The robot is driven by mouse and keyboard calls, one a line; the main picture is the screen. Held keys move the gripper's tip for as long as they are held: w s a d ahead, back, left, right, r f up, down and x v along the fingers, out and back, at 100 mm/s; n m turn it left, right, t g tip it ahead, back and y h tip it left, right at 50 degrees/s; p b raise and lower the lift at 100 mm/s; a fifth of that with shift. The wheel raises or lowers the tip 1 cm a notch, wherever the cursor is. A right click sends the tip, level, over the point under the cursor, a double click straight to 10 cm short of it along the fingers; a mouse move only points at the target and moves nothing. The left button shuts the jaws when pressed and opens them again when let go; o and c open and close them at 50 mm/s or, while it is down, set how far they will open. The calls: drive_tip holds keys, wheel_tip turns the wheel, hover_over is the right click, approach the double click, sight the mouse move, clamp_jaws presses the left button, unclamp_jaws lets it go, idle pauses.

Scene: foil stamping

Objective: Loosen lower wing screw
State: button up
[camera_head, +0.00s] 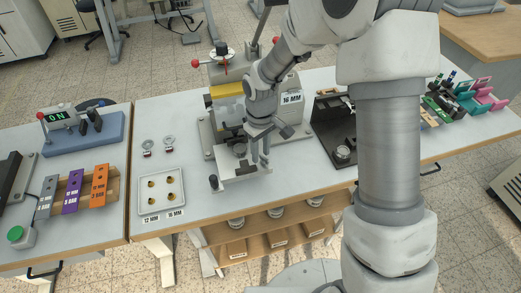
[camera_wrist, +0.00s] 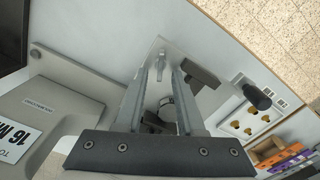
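The foil stamping machine (camera_head: 224,107) stands on the middle table, with a light metal base plate (camera_head: 243,185) at its front. A small silver wing screw (camera_wrist: 160,66) shows on the plate in the wrist view, just beyond and between my fingertips. I take it for the lower wing screw; it cannot be made out in the head view. My gripper (camera_wrist: 161,80) is open, its two fingers apart with nothing held between them. In the head view my gripper (camera_head: 263,158) points down over the front of the machine. Contact with the screw cannot be told.
A black-handled knob (camera_head: 213,183) and a dark bar (camera_wrist: 200,75) lie close beside the fingers. A white tray (camera_head: 161,207) with several brass pieces is at the left. A black fixture (camera_head: 330,109) stands to the right. Bare tabletop (camera_head: 180,120) lies left of the machine.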

sight(261, 155)
wheel_tip(261, 155, up, 18)
drive_tip(key=p, duration=0.1)
drive_tip(key=shift+f, duration=0.25)
idle(0.5)
drive_tip(key=s+d+r+m+t, duration=0.2)
drive_tip(key=s+d+r+m, duration=0.2)
drive_tip(key=s+d, duration=0.3)
drive_tip(key=s+d+r+m+t, duration=0.3)
drive_tip(key=s+d, duration=0.4)
drive_tip(key=s, duration=0.5)
wheel_tip(261, 155, up, 2)
drive_tip(key=shift+s+r+m+t, duration=0.2)
drive_tip(key=shift+s+m+t, duration=0.1)
drive_tip(key=shift+m, duration=0.4)
